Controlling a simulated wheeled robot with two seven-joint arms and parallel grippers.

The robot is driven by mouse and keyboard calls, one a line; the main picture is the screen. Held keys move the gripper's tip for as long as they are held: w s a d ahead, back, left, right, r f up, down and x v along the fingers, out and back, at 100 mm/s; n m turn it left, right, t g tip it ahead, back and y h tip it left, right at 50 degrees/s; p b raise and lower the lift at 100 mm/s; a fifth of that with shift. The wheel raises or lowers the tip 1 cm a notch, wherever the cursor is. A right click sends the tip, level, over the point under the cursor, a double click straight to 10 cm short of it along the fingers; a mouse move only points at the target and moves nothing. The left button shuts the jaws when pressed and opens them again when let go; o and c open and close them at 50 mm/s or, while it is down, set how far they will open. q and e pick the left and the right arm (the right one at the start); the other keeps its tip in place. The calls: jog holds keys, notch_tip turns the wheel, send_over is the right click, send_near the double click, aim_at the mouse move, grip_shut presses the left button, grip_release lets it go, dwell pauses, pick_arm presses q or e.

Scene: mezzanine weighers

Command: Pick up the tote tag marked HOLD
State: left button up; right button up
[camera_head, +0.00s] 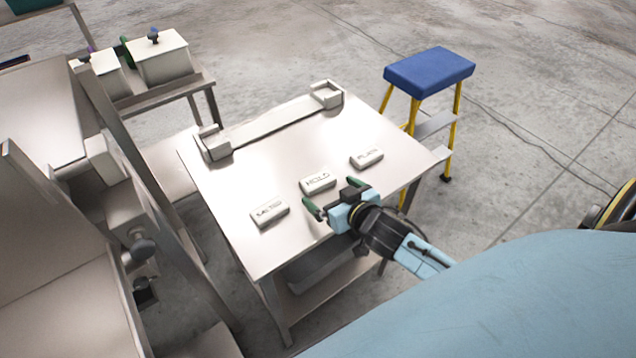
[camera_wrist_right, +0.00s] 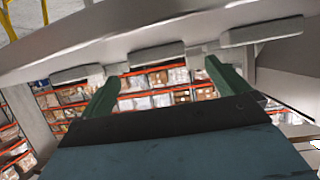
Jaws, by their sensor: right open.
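The tote tag marked HOLD (camera_head: 318,182) is a pale block lying flat on the table, in the middle of a row of three. In the right wrist view the middle tag (camera_wrist_right: 157,53) shows ahead, between the lines of the two fingers. My right gripper (camera_head: 334,195) is open and empty, its green fingers spread at the near side of the HOLD tag. The fingers also show in the right wrist view (camera_wrist_right: 163,70). I cannot tell whether they touch the table. My left gripper is not in view.
A tag reading SALTED (camera_head: 269,212) lies left of HOLD, and one reading PLAIN (camera_head: 367,158) lies to its right. The pale table (camera_head: 245,175) is clear behind the tags up to a bracketed rail (camera_head: 275,122). A blue-topped stool (camera_head: 430,72) stands beyond the table's right side.

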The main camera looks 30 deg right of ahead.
aim_at(320, 181)
jog(key=shift+d+b+x, duration=0.2)
jog(key=shift+b+x, duration=0.35)
jog(key=shift+x, duration=2.35)
jog(key=shift+r, duration=0.15)
jog(key=c, duration=1)
jog(key=shift+r, duration=0.1)
